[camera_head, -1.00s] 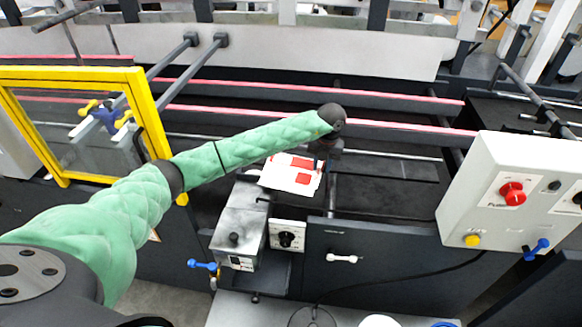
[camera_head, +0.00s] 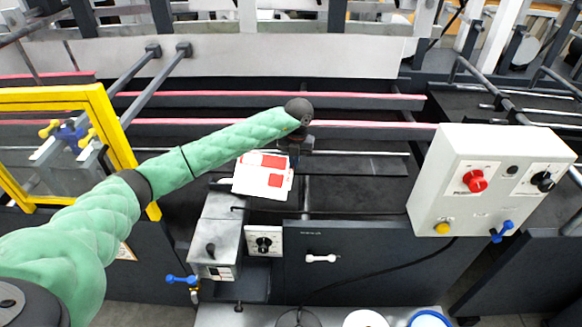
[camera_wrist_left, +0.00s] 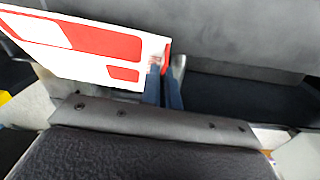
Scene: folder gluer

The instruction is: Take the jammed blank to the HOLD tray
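The blank (camera_head: 263,175) is a white sheet with red panels, above the dark machine bed in the head view. It also shows at the upper left of the left wrist view (camera_wrist_left: 85,50). My left gripper (camera_wrist_left: 166,68) has its two fingers close together at the blank's right edge and appears shut on it. In the head view the left gripper (camera_head: 293,158) is partly hidden under the end of my green arm. My right gripper is not in view. I cannot identify a HOLD tray in these frames.
A grey metal box (camera_head: 217,235) and a dial panel (camera_head: 263,243) stand just below the blank. A yellow-framed guard (camera_head: 110,130) is at the left. A blue-rimmed round item (camera_head: 430,319) lies at the bottom edge.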

